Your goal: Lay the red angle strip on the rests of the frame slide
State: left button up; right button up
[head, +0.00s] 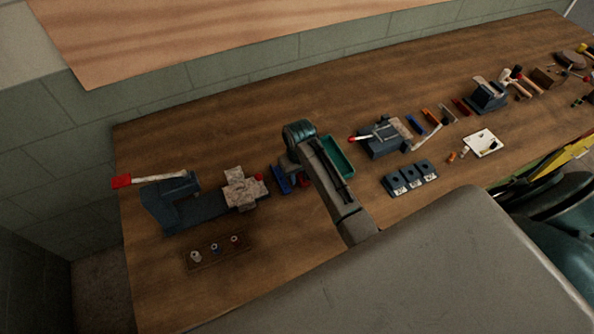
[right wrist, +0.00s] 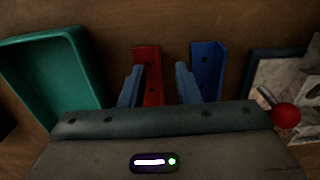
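The red angle strip (right wrist: 148,75) lies on the table in the right wrist view, between the two fingers of my right gripper (right wrist: 158,82) and nearer the left finger. The fingers stand apart, and I see no grip on the strip. In the head view my right gripper (head: 294,168) hangs over the strip, which is mostly hidden behind my arm. A fixture with a cross-shaped pale plate (head: 243,190) and a red knob stands to its left. I cannot tell for sure whether that is the frame slide. My left gripper is not in view.
A blue angle strip (right wrist: 207,70) lies close beside the red one. A green tray (head: 338,157) stands on the other side. A clamp fixture (head: 383,138), a dark block with several sockets (head: 410,178) and a wooden peg holder (head: 218,252) stand around. Bare table lies behind.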

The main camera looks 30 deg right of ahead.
grip_shut()
jog(key=shift+r, duration=0.2)
